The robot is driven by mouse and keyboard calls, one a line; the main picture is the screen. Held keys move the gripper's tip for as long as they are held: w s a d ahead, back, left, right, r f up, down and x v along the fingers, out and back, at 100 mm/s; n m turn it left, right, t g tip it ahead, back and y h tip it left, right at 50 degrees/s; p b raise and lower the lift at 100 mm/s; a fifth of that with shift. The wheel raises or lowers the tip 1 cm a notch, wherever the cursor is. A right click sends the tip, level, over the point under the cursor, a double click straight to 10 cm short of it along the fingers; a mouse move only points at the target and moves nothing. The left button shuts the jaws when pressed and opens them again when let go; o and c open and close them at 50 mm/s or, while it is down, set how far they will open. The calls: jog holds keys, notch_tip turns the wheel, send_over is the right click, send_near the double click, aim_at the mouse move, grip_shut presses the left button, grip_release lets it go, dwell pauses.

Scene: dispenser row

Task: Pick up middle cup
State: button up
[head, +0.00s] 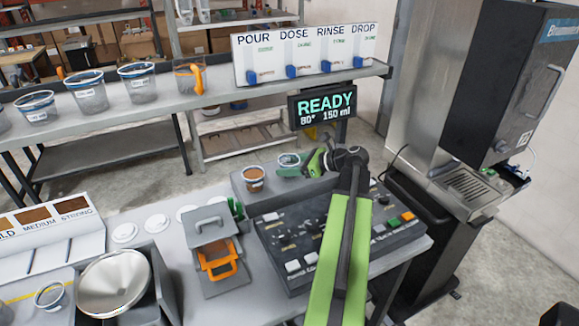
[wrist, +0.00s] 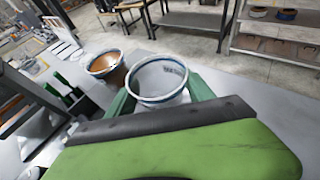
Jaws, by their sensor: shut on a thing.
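A clear cup with a blue rim (wrist: 158,82) sits upright between the green fingers of my gripper (wrist: 160,103) in the wrist view. My gripper is shut on it. The same cup (head: 288,159) shows small in the head view, over the grey raised block behind the control panel, partly hidden by my gripper (head: 289,170). I cannot tell whether its base touches the block. A second cup with brown contents (head: 253,178) stands just left of it, apart from my gripper. It also shows in the wrist view (wrist: 104,66). Which cup is the middle one is unclear.
The control panel (head: 330,250) lies in front of the block, under my arm. A grey stand with an orange frame (head: 217,265) is to the left. Several cups stand on the back shelf (head: 160,100). A READY display (head: 325,105) rises behind my gripper. A tall machine (head: 470,110) is right.

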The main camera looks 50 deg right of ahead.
aim_at(280, 159)
notch_tip(280, 159, up, 3)
jog(key=shift+r+p, duration=0.1)
jog(key=shift+p, duration=1.05)
jog(key=s+d, duration=0.2)
jog(key=s, duration=0.3)
jog(key=s+d, duration=0.2)
jog(key=s, duration=0.4)
jog(key=s+d+f, duration=0.1)
jog(key=s+d, duration=0.1)
jog(key=s, duration=0.4)
jog(key=shift+b, duration=0.4)
jog(key=shift+w+a, duration=0.1)
jog(key=shift+w, duration=0.05)
